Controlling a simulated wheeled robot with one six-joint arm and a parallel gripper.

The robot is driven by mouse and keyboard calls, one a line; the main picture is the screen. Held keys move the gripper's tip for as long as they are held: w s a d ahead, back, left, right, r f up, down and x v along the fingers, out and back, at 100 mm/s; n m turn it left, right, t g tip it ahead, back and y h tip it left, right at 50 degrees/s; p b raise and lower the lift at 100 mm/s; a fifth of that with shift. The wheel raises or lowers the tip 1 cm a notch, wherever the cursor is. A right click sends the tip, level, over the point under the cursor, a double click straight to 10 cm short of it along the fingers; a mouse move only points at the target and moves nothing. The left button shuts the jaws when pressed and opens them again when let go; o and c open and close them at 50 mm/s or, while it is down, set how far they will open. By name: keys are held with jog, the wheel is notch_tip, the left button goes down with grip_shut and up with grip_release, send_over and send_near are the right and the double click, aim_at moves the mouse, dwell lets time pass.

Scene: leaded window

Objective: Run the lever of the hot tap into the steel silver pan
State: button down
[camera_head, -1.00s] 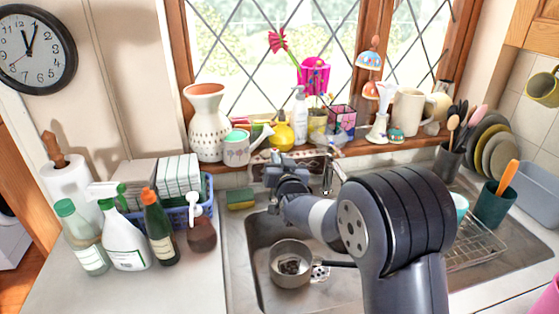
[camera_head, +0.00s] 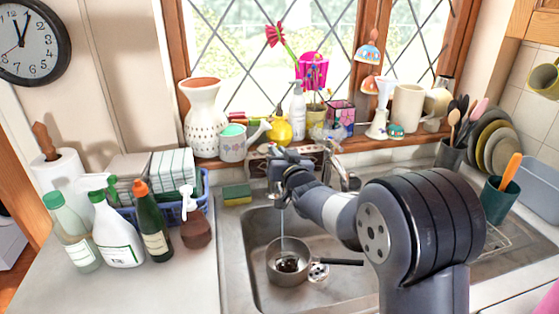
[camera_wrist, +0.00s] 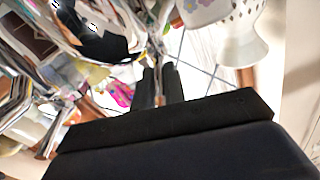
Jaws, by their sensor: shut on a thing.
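The steel silver pan (camera_head: 287,276) sits in the sink, its dark handle pointing right, with something dark inside it. A thin stream of water (camera_head: 282,232) falls into the pan from behind my gripper (camera_head: 283,182). My gripper is at the tap behind the sink and hides much of it, including the lever it is shut on. Chrome tap parts (camera_head: 345,178) show just to the right. In the wrist view my gripper's dark fingers (camera_wrist: 161,86) are close together, and what lies between them is not clear.
Behind the tap, the windowsill holds a white vase (camera_head: 204,130), a watering can (camera_head: 233,145) and a yellow pot (camera_head: 279,130). A sponge (camera_head: 236,194) lies left of the tap. Bottles (camera_head: 153,222) stand on the left counter. A green cup (camera_head: 499,200) stands at right.

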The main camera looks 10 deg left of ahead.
jog(key=n+y+p, duration=0.1)
jog(key=g+y+p, duration=0.1)
jog(key=w+d+n+g+y+p, duration=0.1)
jog(key=p, duration=0.1)
jog(key=shift+r+n, duration=0.3)
jog(key=shift+f+g, duration=0.1)
jog(key=shift+g, duration=0.2)
jog(key=c, duration=1.5)
grip_release()
jog(key=shift+f, duration=0.15)
jog(key=shift+o, duration=0.2)
